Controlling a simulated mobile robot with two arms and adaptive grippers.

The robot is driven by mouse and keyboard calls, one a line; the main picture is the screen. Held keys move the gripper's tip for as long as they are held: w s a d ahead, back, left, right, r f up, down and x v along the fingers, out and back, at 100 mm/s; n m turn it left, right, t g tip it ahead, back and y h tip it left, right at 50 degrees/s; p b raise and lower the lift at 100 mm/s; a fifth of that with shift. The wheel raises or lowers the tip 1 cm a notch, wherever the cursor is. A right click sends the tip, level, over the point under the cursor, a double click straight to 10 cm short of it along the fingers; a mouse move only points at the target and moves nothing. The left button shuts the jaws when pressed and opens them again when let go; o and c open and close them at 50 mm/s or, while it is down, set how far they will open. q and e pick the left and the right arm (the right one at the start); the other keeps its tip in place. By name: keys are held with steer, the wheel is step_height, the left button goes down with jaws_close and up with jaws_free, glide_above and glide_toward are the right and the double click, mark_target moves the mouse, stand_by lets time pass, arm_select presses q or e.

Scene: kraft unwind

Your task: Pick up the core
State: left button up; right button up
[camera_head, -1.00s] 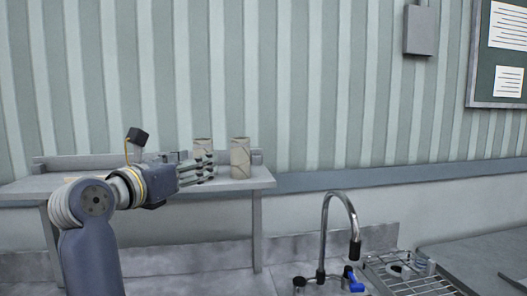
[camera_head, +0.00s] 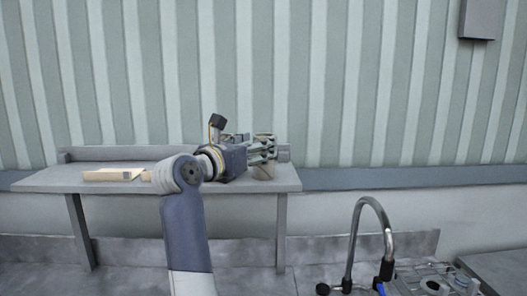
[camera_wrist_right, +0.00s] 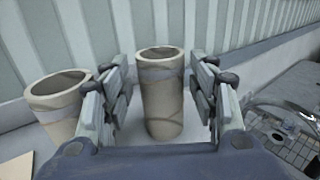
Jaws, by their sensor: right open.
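Two upright tan cardboard cores stand on the grey shelf (camera_head: 150,183). In the right wrist view one core (camera_wrist_right: 162,100) stands between the open fingers of my right gripper (camera_wrist_right: 168,95), with a visible gap to the right finger. The other core (camera_wrist_right: 57,103) stands to the left, outside the left finger and partly hidden by it. In the head view my right gripper (camera_head: 262,152) is over the shelf's right end. Its fingers cover most of the core there (camera_head: 263,172); the other core is almost wholly hidden behind the hand. My left gripper is not in view.
A flat beige block (camera_head: 113,174) lies on the shelf's left part. A raised ledge runs along the shelf's back, before the striped wall. Below right stand a curved faucet (camera_head: 372,205) and a wire rack (camera_head: 432,282).

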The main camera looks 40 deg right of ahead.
steer(key=p+x, duration=0.1)
steer(key=x, duration=0.1)
steer(key=shift+d+r, duration=0.2)
steer(key=shift+d, duration=0.15)
steer(key=shift+w+d+f, duration=0.15)
steer(key=shift+d+f, duration=0.05)
steer(key=shift+d, duration=0.3)
steer(key=shift+a, duration=0.15)
steer(key=shift+c, duration=0.3)
steer(key=c, duration=0.8)
steer(key=shift+r, duration=0.2)
